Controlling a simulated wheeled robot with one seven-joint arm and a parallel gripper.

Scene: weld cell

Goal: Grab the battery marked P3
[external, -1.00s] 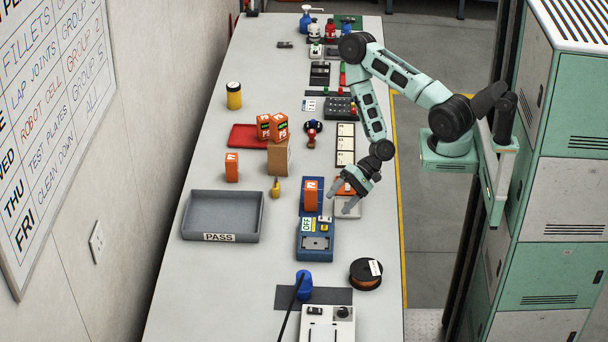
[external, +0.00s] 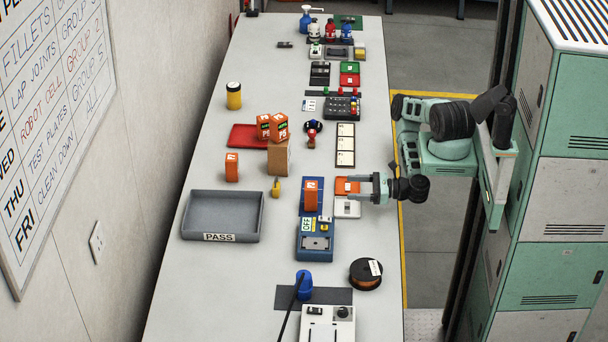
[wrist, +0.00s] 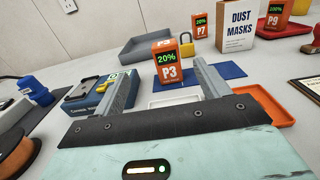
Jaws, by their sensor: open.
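The battery marked P3 (wrist: 167,72) is an orange block with a green 20% display. It stands upright on the blue mat, and in the external view it shows (external: 311,195) just behind the blue device with the OFF label (external: 316,243). My gripper (external: 349,191) is open and empty, low over the right side of the bench and pointing left at the battery. Its fingertips are a short way right of the battery and apart from it. In the wrist view the battery shows between the two fingers, its marked face towards me.
An orange tray (external: 341,184) and a white tray (external: 347,209) lie beneath my gripper. A yellow padlock (external: 276,189), the P7 battery (external: 232,168) and the dust masks box (external: 279,158) stand beyond P3. The grey PASS tray (external: 190,226) is left; a wire spool (external: 366,274) is nearer the front.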

